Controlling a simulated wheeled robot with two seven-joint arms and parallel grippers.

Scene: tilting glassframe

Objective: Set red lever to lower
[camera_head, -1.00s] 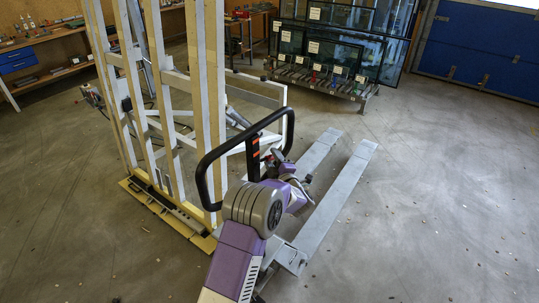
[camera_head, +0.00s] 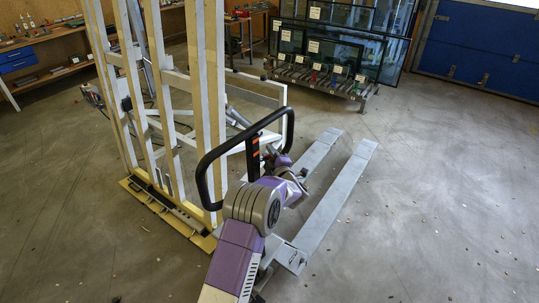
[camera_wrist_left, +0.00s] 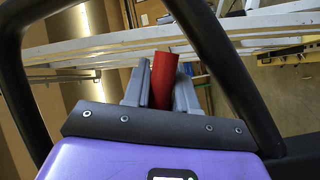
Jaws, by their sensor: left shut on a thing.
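The red lever (camera_wrist_left: 164,80) shows in the left wrist view, upright in the picture between the two grey fingers of my left gripper (camera_wrist_left: 163,88), which is shut on it. In the head view my left gripper (camera_head: 271,155) is inside the black loop handle (camera_head: 203,180) of the pallet truck, beside the handle's stem. The lever itself is hidden there by the handle and my wrist. The loop handle also frames both sides of the left wrist view (camera_wrist_left: 232,75). My right gripper is not in view.
The truck's two grey forks (camera_head: 335,200) point away to the upper right. A tall wooden and white frame rack (camera_head: 215,90) stands close on the left. A glass rack (camera_head: 320,80) and workbench (camera_head: 45,40) are at the back. The floor on the right is clear.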

